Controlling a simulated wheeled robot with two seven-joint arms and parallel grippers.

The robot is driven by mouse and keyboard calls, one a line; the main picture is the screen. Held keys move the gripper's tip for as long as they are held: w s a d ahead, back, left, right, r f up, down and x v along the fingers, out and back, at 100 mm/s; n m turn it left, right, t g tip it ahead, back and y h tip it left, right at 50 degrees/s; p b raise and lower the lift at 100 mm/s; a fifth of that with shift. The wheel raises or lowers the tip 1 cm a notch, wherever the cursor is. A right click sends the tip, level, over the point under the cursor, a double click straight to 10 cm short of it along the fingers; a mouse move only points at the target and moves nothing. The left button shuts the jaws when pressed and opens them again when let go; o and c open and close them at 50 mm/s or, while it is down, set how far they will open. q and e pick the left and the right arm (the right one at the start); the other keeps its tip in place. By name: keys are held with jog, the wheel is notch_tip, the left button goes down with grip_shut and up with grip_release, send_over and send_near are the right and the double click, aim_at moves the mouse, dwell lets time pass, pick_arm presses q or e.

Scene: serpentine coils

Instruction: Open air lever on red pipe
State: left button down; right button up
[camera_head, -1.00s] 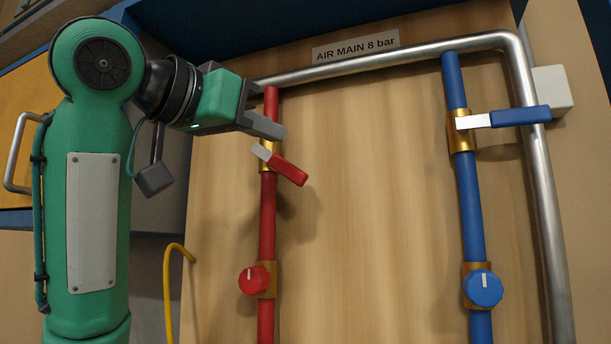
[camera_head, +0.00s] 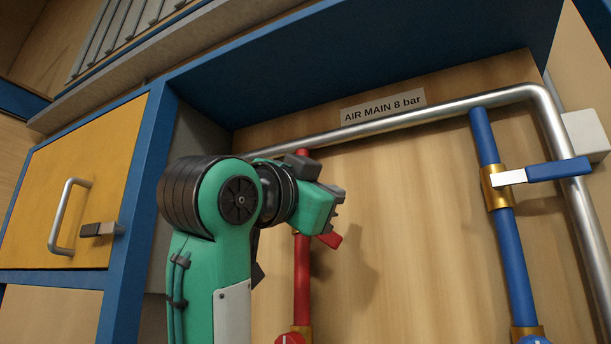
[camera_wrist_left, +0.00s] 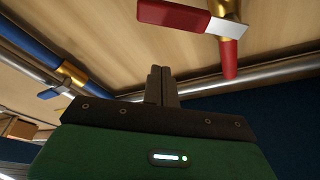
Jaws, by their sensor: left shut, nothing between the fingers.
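The red pipe (camera_head: 302,275) runs down the wooden panel. Its red lever (camera_head: 331,240) shows only its handle end, right of the pipe; my left gripper (camera_head: 339,208) hides the rest. In the left wrist view, the red lever (camera_wrist_left: 173,16) reaches left from the brass valve (camera_wrist_left: 225,9), across the line of the red pipe (camera_wrist_left: 229,60), with its pale metal part near the valve. My left gripper's fingers (camera_wrist_left: 161,72) are together and empty, apart from the lever in that view. My right gripper is not in view.
The blue pipe (camera_head: 505,240) with its blue lever (camera_head: 558,171) stands to the right. A steel pipe (camera_head: 380,120) crosses above. The yellow cabinet door (camera_head: 100,165) is at left. Bare panel lies between the two pipes.

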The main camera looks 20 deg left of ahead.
pick_arm(q)
jog(key=w+f, duration=0.1)
jog(key=w+a+f+p, duration=0.1)
jog(key=shift+a+f+p, duration=0.3)
jog(key=shift+f, duration=0.05)
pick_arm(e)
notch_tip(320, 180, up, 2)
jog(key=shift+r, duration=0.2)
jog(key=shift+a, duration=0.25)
pick_arm(q)
jog(key=shift+w+a, duration=0.1)
